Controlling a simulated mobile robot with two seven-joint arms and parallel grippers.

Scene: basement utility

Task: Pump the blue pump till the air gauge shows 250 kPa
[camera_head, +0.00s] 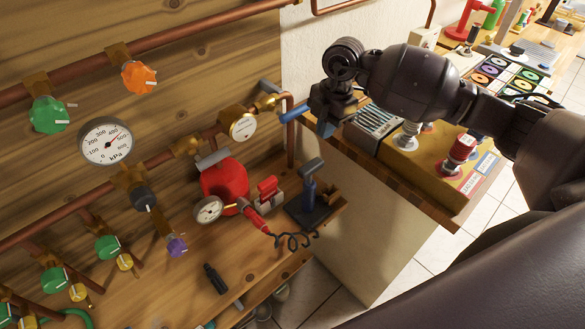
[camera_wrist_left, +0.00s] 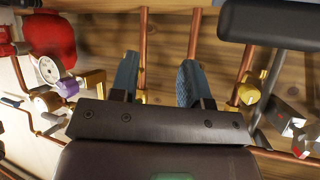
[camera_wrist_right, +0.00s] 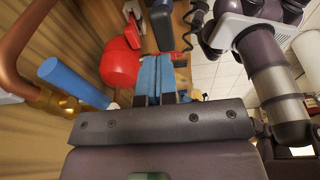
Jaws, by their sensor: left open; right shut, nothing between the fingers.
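The blue pump (camera_head: 309,190), upright with a dark cross handle (camera_head: 312,165), stands at the shelf's right end. A large kPa gauge (camera_head: 105,141) hangs on the wall, its needle at the upper right, roughly past 400. Smaller gauges sit by the red tank (camera_head: 208,209) and on the upper pipe (camera_head: 242,126); their readings are too small to tell. My right gripper (camera_head: 325,128) is shut and empty, above the pump and apart from it; its blue fingers also show in the right wrist view (camera_wrist_right: 155,78). My left gripper (camera_wrist_left: 158,80) is open and empty, outside the head view.
A red tank (camera_head: 224,184) stands left of the pump. A blue lever (camera_head: 293,114) on the pipe is close beside my right gripper. Copper pipes with green knobs (camera_head: 48,114) and an orange knob (camera_head: 139,77) line the wall. A crowded workbench (camera_head: 400,170) is at right.

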